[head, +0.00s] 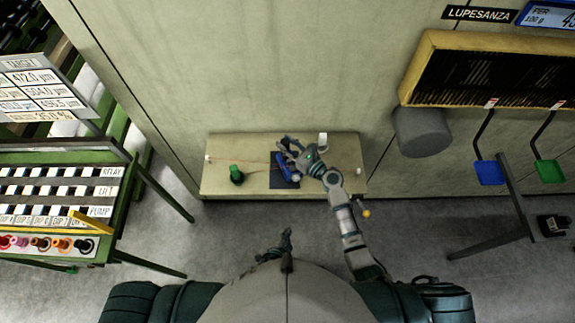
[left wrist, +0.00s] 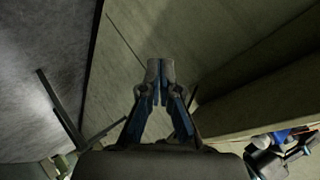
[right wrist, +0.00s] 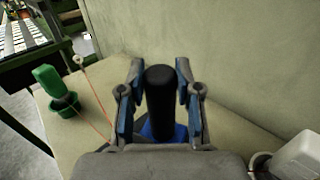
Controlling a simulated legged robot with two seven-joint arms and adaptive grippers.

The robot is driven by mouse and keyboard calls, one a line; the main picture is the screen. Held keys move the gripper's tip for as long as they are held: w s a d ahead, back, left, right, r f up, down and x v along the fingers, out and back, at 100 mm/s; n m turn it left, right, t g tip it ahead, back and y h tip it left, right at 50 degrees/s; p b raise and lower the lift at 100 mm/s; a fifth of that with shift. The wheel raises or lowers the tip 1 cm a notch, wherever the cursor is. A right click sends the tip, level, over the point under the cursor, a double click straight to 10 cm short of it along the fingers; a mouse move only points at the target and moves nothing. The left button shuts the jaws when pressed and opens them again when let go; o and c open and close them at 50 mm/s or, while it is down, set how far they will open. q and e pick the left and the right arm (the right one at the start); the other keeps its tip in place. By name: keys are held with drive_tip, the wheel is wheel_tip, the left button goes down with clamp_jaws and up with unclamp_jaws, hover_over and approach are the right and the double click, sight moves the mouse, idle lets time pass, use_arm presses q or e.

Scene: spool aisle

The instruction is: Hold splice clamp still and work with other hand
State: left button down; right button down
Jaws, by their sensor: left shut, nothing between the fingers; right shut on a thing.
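The blue splice clamp (head: 285,168) is on a dark mat on the low bench. My right gripper (head: 287,147) is over it and hides part of it. In the right wrist view, my right gripper (right wrist: 160,72) is shut around an upright black handle (right wrist: 160,105), with blue of the clamp (right wrist: 151,133) below. My left gripper (head: 287,235) is apart from the clamp, nearer my body and short of the bench's front edge. In the left wrist view, its fingers (left wrist: 159,70) are together and empty.
A thin orange line (right wrist: 92,124) runs from a small post. A grey cylinder (head: 421,131) is on the wall at right. A parts rack (head: 60,190) stands left.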

use_arm(q)
drive_tip(key=w+d+r+m+t+h, duration=0.1)
drive_tip(key=d+r+t, duration=0.15)
drive_tip(key=r, duration=0.65)
drive_tip(key=w+d+r+m+t+h, duration=0.1)
drive_tip(key=d+r+t, duration=0.15)
drive_tip(key=r, duration=0.65)
use_arm(e)
drive_tip(key=shift+a, duration=0.7)
drive_tip(key=shift+d, duration=0.3)
use_arm(q)
approach(299, 180)
drive_tip(key=shift+g, duration=0.4)
drive_tip(key=w+d, duration=0.1)
drive_tip(key=w+d+f, duration=0.1)
drive_tip(key=w, duration=0.1)
drive_tip(key=shift+w+d+f, duration=0.1)
drive_tip(key=shift+w+d, duration=0.2)
drive_tip(key=shift+d, duration=0.1)
drive_tip(key=shift+w+a, duration=0.3)
drive_tip(key=shift+w, duration=0.25)
use_arm(e)
drive_tip(key=shift+a, duration=0.2)
use_arm(q)
drive_tip(key=shift+w, duration=0.1)
drive_tip(key=shift+d, duration=0.15)
use_arm(e)
drive_tip(key=shift+d, duration=0.25)
use_arm(q)
drive_tip(key=shift+w, duration=0.1)
